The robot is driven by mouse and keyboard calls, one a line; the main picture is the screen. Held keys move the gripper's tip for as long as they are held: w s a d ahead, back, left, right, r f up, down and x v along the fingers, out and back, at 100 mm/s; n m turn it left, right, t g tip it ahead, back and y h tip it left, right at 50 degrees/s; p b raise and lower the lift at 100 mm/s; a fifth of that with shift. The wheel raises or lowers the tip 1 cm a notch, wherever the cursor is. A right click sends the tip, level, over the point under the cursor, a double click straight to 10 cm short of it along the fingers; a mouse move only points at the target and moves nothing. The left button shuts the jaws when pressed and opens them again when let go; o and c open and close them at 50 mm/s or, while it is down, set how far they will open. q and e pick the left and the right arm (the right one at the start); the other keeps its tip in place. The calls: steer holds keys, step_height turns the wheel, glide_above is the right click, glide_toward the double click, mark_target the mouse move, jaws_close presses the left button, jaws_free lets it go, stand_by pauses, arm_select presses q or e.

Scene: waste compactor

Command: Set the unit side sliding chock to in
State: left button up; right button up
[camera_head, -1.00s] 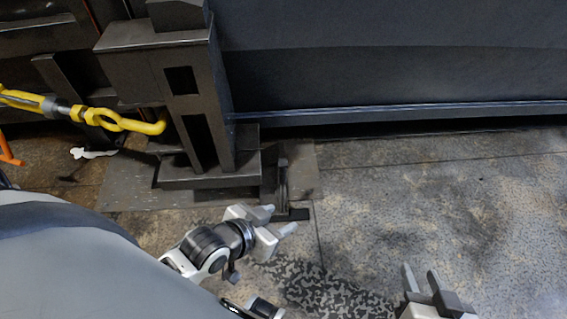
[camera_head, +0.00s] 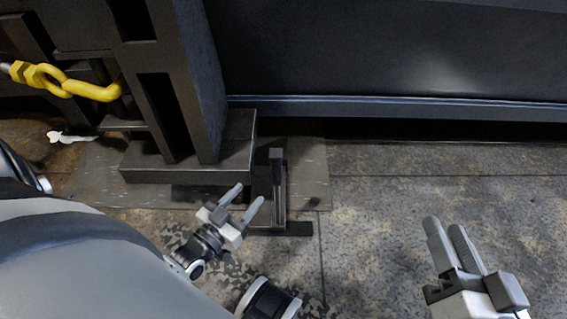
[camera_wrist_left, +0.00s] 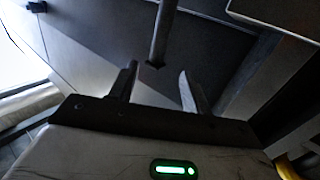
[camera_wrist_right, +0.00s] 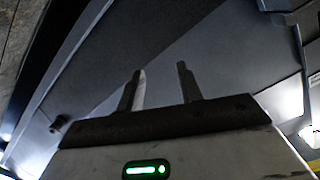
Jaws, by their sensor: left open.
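The sliding chock seems to be the dark upright piece (camera_head: 278,185) on a flat foot, standing on a floor plate to the right of the dark post's base. My left gripper (camera_head: 248,197) is open and empty, just left of this upright and apart from it in the picture. In the left wrist view, a dark bar (camera_wrist_left: 160,30) stands beyond and between the open fingers (camera_wrist_left: 158,72); nothing is gripped. My right gripper (camera_head: 446,226) is open and empty over bare floor at the right. The right wrist view shows its spread fingers (camera_wrist_right: 161,72).
A dark steel post (camera_head: 185,80) with a block base (camera_head: 190,165) stands left of the chock. A yellow hook (camera_head: 95,90) hangs at the left. A long dark container wall (camera_head: 380,60) runs across the back. Floor (camera_head: 390,190) at the right is clear.

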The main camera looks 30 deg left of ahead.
mark_target(273, 168)
arm_select(q)
steer(key=w+b, duration=0.1)
steer(key=w, duration=0.3)
steer(key=w+b, duration=0.2)
steer(key=w, duration=0.3)
steer(key=w+b, duration=0.1)
steer(key=w, duration=0.4)
steer(key=shift+w+d+b, duration=0.1)
steer(key=shift+d+b, duration=0.25)
steer(key=shift+w+r, duration=0.1)
steer(key=shift+w, duration=0.35)
arm_select(e)
step_height(273, 168, up, 7)
steer(key=w+n+t+y, duration=0.2)
steer(key=n+t+y, duration=0.1)
steer(key=n+t, duration=0.1)
steer(key=shift+w+d+r+n+t, duration=0.15)
steer(key=shift+d+r+n+t, duration=0.05)
steer(key=shift+d+n+t, duration=0.2)
